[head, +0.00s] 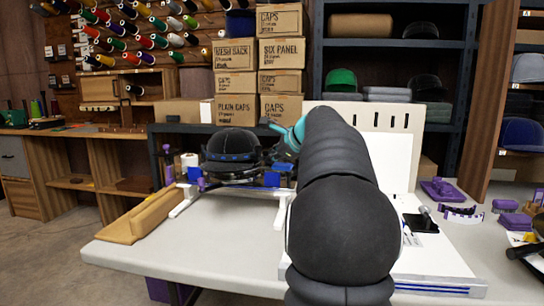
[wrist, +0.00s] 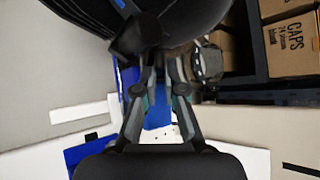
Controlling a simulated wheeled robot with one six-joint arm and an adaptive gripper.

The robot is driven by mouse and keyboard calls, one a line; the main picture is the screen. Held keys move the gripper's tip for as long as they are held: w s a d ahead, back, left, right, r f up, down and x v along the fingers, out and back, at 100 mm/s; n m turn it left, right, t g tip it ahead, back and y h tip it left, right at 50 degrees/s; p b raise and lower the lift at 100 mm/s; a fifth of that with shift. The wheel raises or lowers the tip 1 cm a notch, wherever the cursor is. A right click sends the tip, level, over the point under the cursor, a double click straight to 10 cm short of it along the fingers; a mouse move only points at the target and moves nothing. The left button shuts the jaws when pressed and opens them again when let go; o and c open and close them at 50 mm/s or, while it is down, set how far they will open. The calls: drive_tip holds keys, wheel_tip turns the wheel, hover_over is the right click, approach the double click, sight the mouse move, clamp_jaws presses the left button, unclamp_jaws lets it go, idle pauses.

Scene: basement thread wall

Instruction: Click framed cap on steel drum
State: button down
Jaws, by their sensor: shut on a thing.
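The framed cap (head: 232,146), dark with a blue stripe on its band, is at the left of my gripper (head: 274,152) in the head view, above the white stand on the table. In the wrist view the dark cap (wrist: 185,18) fills the top, with a black block of its frame (wrist: 138,36) close to the fingertips. My gripper (wrist: 161,62) is shut on the frame's edge. The contact itself is mostly hidden. A round, metallic-looking part (wrist: 211,62) shows right of the fingers; I cannot tell whether it is the steel drum. I cannot tell whether cap and drum touch.
My arm hides the table's middle. Purple parts (head: 462,215) and a black phone-like item (head: 420,223) lie at right. Stacked cap boxes (head: 236,54) and shelves stand behind.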

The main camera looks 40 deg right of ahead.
drive_tip(key=shift+f, duration=0.15)
drive_tip(key=c, duration=1.2)
unclamp_jaws()
drive_tip(key=shift+f, duration=0.1)
drive_tip(key=shift+s, duration=0.1)
drive_tip(key=v, duration=1.2)
